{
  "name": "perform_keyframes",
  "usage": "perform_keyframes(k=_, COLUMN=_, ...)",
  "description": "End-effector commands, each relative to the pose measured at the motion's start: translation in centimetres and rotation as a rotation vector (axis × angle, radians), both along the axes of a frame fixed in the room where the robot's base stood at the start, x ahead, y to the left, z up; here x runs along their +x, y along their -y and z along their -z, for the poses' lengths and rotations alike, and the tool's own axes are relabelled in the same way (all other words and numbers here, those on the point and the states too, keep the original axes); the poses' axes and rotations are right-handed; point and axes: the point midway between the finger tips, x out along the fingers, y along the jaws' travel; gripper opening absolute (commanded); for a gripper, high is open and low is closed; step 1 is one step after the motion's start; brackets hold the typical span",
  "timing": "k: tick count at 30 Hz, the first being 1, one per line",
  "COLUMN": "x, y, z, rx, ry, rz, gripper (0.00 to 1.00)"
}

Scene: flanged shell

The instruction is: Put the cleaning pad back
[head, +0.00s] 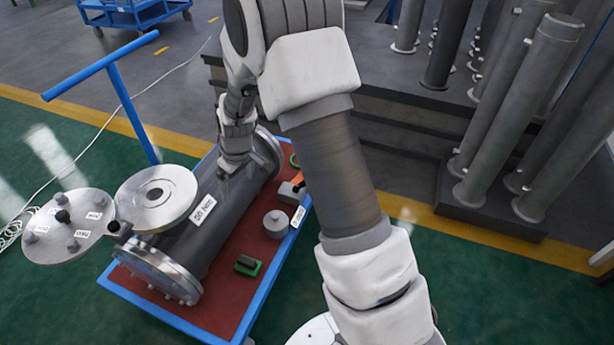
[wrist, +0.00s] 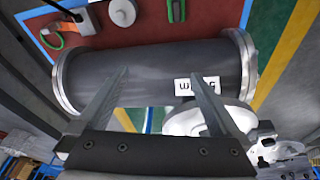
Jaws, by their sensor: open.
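A small green block with a black top (head: 247,265), likely the cleaning pad, lies on the red cart top near its front-right edge. It also shows at the top of the wrist view (wrist: 176,10). My gripper (head: 232,168) is at the far half of the grey flanged shell (head: 230,205), away from the pad. In the wrist view my gripper (wrist: 158,80) is open, with the shell (wrist: 150,75) behind its spread fingers and nothing between them. I cannot tell whether the fingers touch the shell.
A grey knobbed cylinder (head: 276,223), an orange-handled tool (head: 298,181) and a green ring (head: 294,160) lie right of the shell. A round metal cover (head: 157,198) and a studded plate (head: 68,226) are at left. The blue-edged cart (head: 215,320) has bare red surface in front.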

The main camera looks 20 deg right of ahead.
Motion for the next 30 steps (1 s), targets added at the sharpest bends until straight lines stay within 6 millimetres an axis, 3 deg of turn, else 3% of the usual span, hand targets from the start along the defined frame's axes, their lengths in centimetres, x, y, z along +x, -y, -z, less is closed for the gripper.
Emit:
perform_keyframes(k=1, x=-0.5, y=0.4, z=-2.6, rx=0.004, ry=0.018, rz=0.021, gripper=1.00)
perform_keyframes(k=6, x=-3.0, y=1.5, z=-9.2, rx=0.015, ry=0.050, rz=0.096, gripper=1.00)
perform_keyframes(k=15, x=-9.7, y=3.5, z=-18.4, rx=0.039, ry=0.110, rz=0.232, gripper=1.00)
perform_keyframes(k=24, x=-18.0, y=5.2, z=-24.2, rx=0.067, ry=0.173, rz=0.371, gripper=1.00)
perform_keyframes(k=30, x=-23.5, y=6.3, z=-26.0, rx=0.089, ry=0.214, rz=0.467, gripper=1.00)
